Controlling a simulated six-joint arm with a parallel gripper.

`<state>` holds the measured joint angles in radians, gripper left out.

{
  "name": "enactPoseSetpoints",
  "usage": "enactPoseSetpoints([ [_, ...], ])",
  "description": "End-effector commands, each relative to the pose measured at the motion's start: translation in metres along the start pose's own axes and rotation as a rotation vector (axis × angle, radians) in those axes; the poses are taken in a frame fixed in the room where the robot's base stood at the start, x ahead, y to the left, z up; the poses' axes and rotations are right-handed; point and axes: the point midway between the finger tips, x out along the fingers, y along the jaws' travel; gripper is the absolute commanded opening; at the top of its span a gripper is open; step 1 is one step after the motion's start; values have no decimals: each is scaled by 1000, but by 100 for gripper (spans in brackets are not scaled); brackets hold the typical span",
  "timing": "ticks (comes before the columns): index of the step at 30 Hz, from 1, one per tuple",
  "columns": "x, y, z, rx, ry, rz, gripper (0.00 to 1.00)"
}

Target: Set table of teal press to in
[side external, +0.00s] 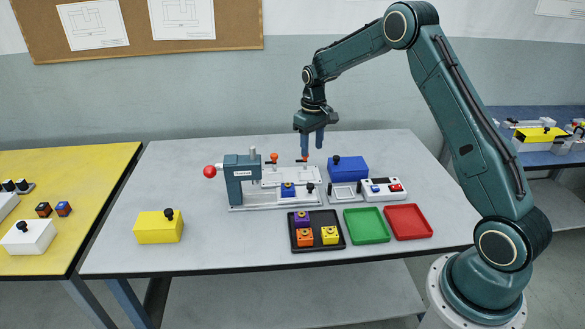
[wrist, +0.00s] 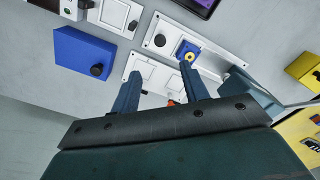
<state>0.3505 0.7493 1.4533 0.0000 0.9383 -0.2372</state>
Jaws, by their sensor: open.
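The teal press (side external: 240,182) stands on the grey table, with a red ball handle (side external: 210,171) at its left. Its long pale base (side external: 262,206) runs right, and a blue block (side external: 288,190) sits on it, right of the press column. The blue block also shows in the wrist view (wrist: 181,46), with a yellow ring on top. A white framed plate (side external: 272,178) lies behind the block. My gripper (side external: 311,151) is open and empty, above the right knob. Contact cannot be told.
A blue box (side external: 348,168) and a white switch box (side external: 384,189) stand to the right. In front are a black tray (side external: 318,245) with several coloured blocks, a green tray (side external: 366,226) and a red tray (side external: 408,221). A yellow box (side external: 158,228) stands left. The table's back right is clear.

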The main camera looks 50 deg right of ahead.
Motion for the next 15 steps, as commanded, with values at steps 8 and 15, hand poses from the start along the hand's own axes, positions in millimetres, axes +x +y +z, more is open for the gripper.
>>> enactPoseSetpoints([
  [8, 26, 0, 1, 0, -5, -1, 45],
  [15, 62, 0, 1, 0, -4, -1, 45],
])
